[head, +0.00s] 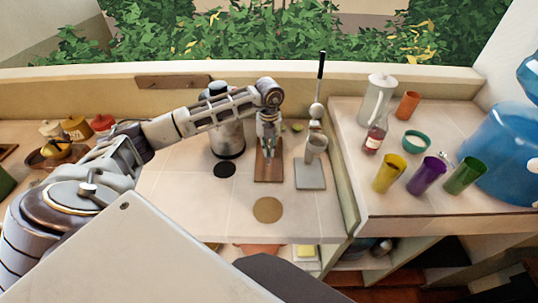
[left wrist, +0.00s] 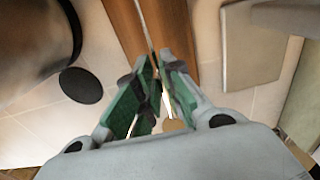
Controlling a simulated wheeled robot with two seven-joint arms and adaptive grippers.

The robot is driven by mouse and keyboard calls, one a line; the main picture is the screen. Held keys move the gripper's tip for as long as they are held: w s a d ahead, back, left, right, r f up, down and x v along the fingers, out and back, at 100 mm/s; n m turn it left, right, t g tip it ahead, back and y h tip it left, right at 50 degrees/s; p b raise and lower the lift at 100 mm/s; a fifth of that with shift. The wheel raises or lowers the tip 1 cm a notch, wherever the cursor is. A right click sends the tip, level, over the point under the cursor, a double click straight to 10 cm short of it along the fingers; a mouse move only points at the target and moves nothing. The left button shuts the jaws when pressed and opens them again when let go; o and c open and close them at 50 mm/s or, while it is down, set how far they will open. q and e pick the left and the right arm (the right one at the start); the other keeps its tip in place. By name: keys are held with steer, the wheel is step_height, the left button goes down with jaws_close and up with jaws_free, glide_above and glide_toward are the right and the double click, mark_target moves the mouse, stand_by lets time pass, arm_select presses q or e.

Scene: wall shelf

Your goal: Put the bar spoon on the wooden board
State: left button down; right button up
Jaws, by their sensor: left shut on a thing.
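The wooden board (head: 264,175) lies flat on the tiled counter; its brown surface also shows at the top of the left wrist view (left wrist: 125,25). My left gripper (head: 268,145) is over the board's far part, pointing down. In the left wrist view its green-padded fingers (left wrist: 157,88) are shut on a thin metal rod, the bar spoon (left wrist: 146,30). The spoon's shaft runs up the picture, across the board. I cannot tell whether it touches the board. Its ends are not clear. My right gripper is not in view.
A metal canister (head: 228,138) stands left of the board. A grey plate (head: 310,177) with a metal cup and a tall black-handled device is to the right. A black disc (head: 224,170) and tan disc (head: 267,210) lie nearby. The raised right counter holds cups (head: 427,174) and a bottle.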

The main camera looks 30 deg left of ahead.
arm_select(q)
steer(key=shift+f, duration=0.55)
steer(key=shift+f+p, duration=0.6)
steer(key=shift+f, duration=2)
steer(key=c, duration=1.5)
jaws_free()
steer(key=shift+c, duration=0.2)
steer(key=shift+r, duration=0.15)
step_height(320, 180, up, 14)
steer(key=b, duration=0.3)
steer(key=shift+a, duration=0.15)
